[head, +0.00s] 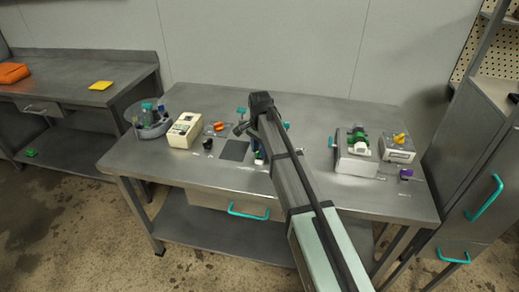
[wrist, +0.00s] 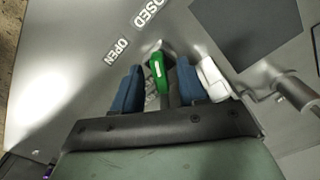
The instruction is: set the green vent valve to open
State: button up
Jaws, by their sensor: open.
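The green vent valve handle (wrist: 156,70) shows in the wrist view, a short green bar between the two blue fingertips of my gripper (wrist: 160,82). My gripper is open around the handle, one finger on each side. Narrow gaps show beside the handle; I cannot tell whether either finger touches it. The OPEN label (wrist: 117,52) is on the grey surface up and left of the handle. The CLOSED label (wrist: 150,12) is above the handle, partly cut off by the frame edge. In the head view my arm largely hides the valve.
A white piece (wrist: 213,78) sits close beside the right finger. On the steel table (head: 310,115) are a cream box (head: 185,130), a round bin (head: 150,122) and an orange knob (head: 218,126) at left. A white box with green fittings (head: 359,145) and a yellow-knobbed box (head: 398,150) stand at right.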

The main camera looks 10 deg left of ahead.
jog(key=shift+c, duration=0.4)
grip_shut()
jog(key=shift+n, duration=0.4)
jog(key=n, duration=0.6)
jog(key=shift+n, duration=0.3)
jog(key=n, duration=0.6)
jog(key=shift+d, duration=0.1)
jog(key=shift+n, duration=0.4)
